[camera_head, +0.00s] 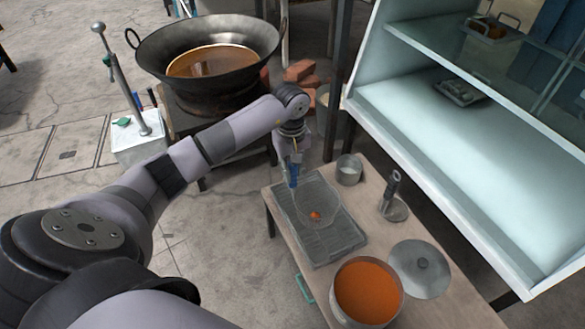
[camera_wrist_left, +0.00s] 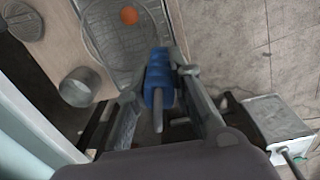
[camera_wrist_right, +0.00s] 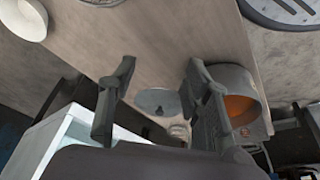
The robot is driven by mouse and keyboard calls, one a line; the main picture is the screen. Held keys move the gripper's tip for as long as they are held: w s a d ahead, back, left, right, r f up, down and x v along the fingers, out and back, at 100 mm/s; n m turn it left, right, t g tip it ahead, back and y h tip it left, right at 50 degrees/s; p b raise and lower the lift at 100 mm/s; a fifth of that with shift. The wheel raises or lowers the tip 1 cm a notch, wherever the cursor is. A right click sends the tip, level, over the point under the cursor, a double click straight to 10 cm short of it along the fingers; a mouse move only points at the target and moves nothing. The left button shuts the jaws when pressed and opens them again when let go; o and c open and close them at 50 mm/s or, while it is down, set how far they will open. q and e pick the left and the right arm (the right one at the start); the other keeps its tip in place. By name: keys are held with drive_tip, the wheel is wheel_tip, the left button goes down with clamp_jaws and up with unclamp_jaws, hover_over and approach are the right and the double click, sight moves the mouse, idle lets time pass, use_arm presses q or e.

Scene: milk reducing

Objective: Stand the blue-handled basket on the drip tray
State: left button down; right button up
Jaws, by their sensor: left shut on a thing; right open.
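The wire mesh basket (camera_head: 330,226) has a blue handle (camera_head: 293,177) and a small orange piece (camera_head: 315,215) in it. In the head view it is over the grey drip tray (camera_head: 328,254) on the wooden table; I cannot tell whether it touches the tray. My left gripper (camera_head: 292,168) is shut on the blue handle. The left wrist view shows the handle (camera_wrist_left: 158,82) between the fingers, with the basket (camera_wrist_left: 115,38) beyond. My right gripper (camera_wrist_right: 160,75) is open and empty, seen only in the right wrist view above the table area.
A metal cup (camera_head: 349,169), an upright-handled tool (camera_head: 392,200), a round lid (camera_head: 420,268) and a pot of orange contents (camera_head: 367,292) stand around the tray. A large wok (camera_head: 208,55) is on a stove behind. A glass display case (camera_head: 480,130) is at right.

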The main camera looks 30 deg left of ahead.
use_arm(q)
drive_tip(key=shift+f, duration=0.1)
drive_tip(key=c, duration=1.8)
unclamp_jaws()
drive_tip(key=o, duration=0.5)
drive_tip(key=shift+c, duration=0.2)
use_arm(e)
drive_tip(key=shift+s+r, duration=0.1)
drive_tip(key=shift+s, duration=0.2)
drive_tip(key=shift+d, duration=0.1)
use_arm(q)
wheel_tip(320, 180, up, 12)
drive_tip(key=shift+s+a+r, duration=0.1)
use_arm(e)
drive_tip(key=shift+w, duration=0.1)
